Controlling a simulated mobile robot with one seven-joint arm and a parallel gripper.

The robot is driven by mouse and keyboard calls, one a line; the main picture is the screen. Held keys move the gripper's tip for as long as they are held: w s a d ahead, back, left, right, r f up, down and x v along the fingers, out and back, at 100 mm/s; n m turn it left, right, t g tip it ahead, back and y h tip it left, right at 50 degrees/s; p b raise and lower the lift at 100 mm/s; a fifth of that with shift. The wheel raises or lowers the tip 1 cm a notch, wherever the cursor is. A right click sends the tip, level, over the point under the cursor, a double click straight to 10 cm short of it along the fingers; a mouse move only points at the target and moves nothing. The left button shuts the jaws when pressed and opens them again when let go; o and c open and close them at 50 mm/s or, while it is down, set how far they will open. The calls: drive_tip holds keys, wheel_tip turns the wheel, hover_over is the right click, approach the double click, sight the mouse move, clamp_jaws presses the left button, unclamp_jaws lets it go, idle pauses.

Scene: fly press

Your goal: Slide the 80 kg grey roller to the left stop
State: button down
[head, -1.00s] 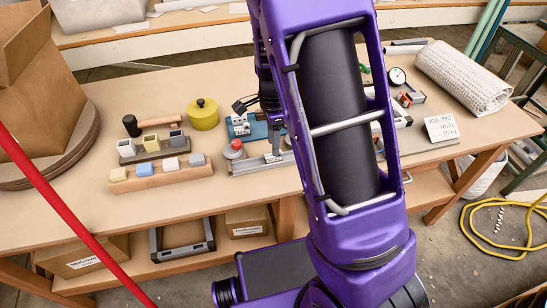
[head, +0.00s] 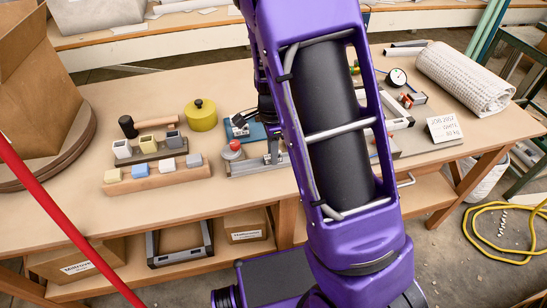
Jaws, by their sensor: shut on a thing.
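A low metal rail fixture (head: 243,167) with a red knob (head: 231,146) at its left end lies on the bench. My gripper (head: 273,155) points down over the fixture, right of the knob, beside the purple arm. It is shut on a small grey piece there, which looks like the grey roller; the fingers hide most of it, so its shape is unclear. My arm covers the fixture's right part. I cannot make out the left stop clearly. A white card (head: 443,129) on the right carries handwriting ending in what looks like 80 kg.
Coloured blocks sit in a wooden holder (head: 150,184) on the left, with cups on a grey stand (head: 150,156) behind. A dial gauge (head: 396,77) is right. The bench front is clear.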

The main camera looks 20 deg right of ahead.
drive_tip(key=shift+a, duration=0.15)
drive_tip(key=shift+a+p, duration=0.5)
drive_tip(key=shift+a, duration=0.55)
drive_tip(key=shift+a, duration=0.15)
drive_tip(key=shift+a+p, duration=0.5)
drive_tip(key=shift+a, duration=0.55)
drive_tip(key=shift+a, duration=0.15)
drive_tip(key=shift+a+p, duration=0.45)
drive_tip(key=shift+a, duration=0.6)
drive_tip(key=shift+a, duration=0.15)
